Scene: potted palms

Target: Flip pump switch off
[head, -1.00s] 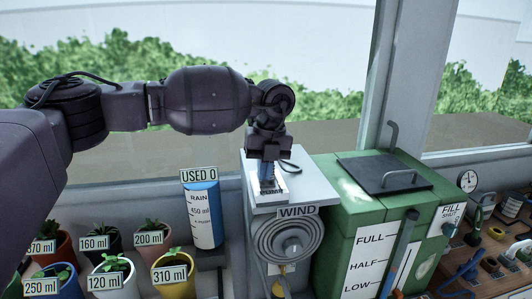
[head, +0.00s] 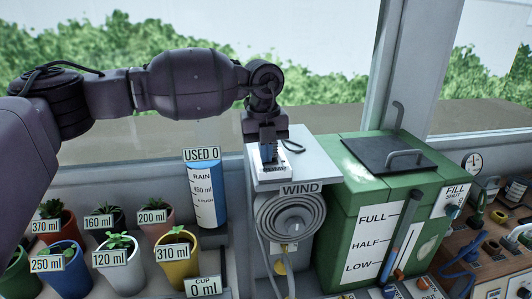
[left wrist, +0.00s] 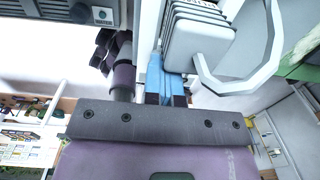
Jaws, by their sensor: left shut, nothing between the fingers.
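My left gripper (head: 268,153) is in the head view, pointing down over the top of a pale grey box (head: 312,168). Its blue fingers are shut with nothing between them. Their tips are at a small white labelled plate (head: 273,171) on the box top; I cannot tell whether they touch it. The gripper hides most of the plate, and I cannot make out a switch lever or its position. The left wrist view shows the blue fingers (left wrist: 166,80) together, beside a pale ribbed coil (left wrist: 197,38). My right gripper is not in view.
A hose reel (head: 290,220) under a WIND label is on the box front. A green tank (head: 340,200) stands close on the right. A rain cylinder (head: 206,203) and several potted plants (head: 178,262) stand on the left. A cluttered wooden bench (head: 458,262) is at far right.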

